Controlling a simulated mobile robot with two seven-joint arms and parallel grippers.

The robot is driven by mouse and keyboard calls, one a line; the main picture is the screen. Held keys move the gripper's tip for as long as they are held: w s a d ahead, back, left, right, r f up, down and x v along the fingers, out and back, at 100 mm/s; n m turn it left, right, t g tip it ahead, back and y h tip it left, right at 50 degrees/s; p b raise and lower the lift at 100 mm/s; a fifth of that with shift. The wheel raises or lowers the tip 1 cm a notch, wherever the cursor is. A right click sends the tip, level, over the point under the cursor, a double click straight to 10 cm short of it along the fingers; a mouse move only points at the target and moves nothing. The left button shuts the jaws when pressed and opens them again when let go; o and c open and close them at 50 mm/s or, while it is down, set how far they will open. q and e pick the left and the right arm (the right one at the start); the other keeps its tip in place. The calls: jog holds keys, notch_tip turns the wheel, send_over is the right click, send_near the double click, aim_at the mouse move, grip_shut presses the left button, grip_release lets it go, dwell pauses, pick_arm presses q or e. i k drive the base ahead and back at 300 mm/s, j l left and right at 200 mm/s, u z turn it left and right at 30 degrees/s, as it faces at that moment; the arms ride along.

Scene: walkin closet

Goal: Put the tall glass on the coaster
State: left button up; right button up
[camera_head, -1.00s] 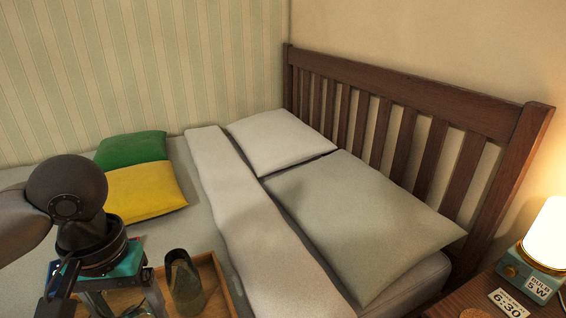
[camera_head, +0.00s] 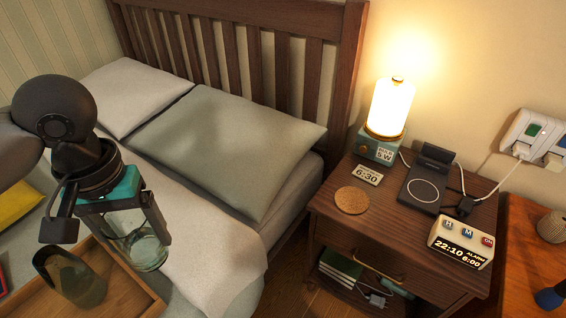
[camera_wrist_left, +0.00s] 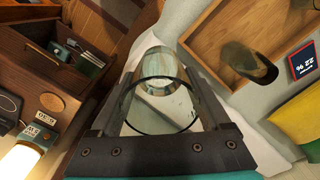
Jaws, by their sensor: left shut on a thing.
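My left gripper (camera_head: 112,232) is shut on a clear tall glass (camera_head: 147,250). It holds the glass above the bed, by the right edge of the wooden tray (camera_head: 128,285). In the left wrist view the glass (camera_wrist_left: 162,105) stands between the two dark fingers. The round cork coaster (camera_head: 351,200) lies bare on the nightstand (camera_head: 325,211), well to the right of the gripper. My right gripper is not in view.
A dark greenish vessel (camera_head: 72,278) stands in the tray. Pillows (camera_head: 228,145) lie by the headboard.

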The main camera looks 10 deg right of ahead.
aim_at(352, 199)
jog(key=l+z, duration=0.25)
jog(key=z, duration=0.2)
jog(key=i+l+z, duration=0.15)
jog(key=z, duration=0.25)
